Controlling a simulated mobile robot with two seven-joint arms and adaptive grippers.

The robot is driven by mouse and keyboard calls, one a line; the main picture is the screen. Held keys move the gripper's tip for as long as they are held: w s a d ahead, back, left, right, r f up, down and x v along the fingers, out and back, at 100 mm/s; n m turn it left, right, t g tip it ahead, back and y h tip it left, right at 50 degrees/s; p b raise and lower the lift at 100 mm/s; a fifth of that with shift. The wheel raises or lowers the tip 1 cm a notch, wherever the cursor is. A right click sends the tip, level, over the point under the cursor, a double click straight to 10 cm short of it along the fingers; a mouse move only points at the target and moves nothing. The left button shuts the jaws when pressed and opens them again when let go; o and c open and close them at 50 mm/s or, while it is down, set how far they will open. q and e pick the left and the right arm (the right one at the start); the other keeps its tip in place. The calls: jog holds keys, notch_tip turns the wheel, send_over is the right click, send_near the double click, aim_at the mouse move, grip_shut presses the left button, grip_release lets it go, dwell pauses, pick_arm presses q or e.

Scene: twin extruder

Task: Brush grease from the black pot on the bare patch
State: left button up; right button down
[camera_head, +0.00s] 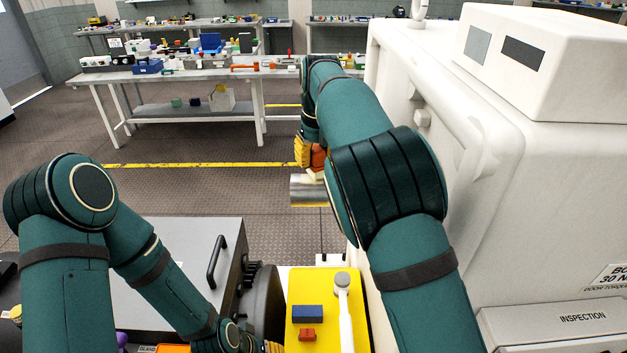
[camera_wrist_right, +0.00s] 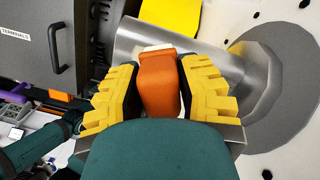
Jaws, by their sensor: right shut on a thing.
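My right gripper (camera_head: 309,153) is shut on an orange handle (camera_wrist_right: 160,82), probably the brush's, between its yellow fingers, which also show in the right wrist view (camera_wrist_right: 160,95). A pale end of the handle is at a bare metal cylinder (camera_wrist_right: 204,66); I cannot tell whether they touch. The cylinder also shows below the gripper in the head view (camera_head: 308,189). No bristles are visible, and I cannot make out the black pot or tell which surface is the bare patch. My left gripper (camera_head: 272,346) shows only as a yellow bit at the bottom edge.
A big white machine (camera_head: 505,190) fills the right side. A yellow tray (camera_head: 315,283) holds a blue block (camera_head: 307,314), a red block (camera_head: 307,335) and a white-handled item (camera_head: 344,310). A grey cabinet (camera_head: 180,260) stands left. Cluttered tables (camera_head: 180,72) are at the back.

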jog(key=shift+f, duration=0.35)
jog(key=c, duration=0.6)
grip_release()
jog(key=shift+c, duration=1.2)
jog(key=shift+r, duration=0.25)
jog(key=shift+r+p, duration=0.25)
jog(key=shift+p, duration=0.3)
jog(key=shift+r+p, duration=0.3)
jog(key=shift+p, duration=0.2)
jog(key=c, duration=0.8)
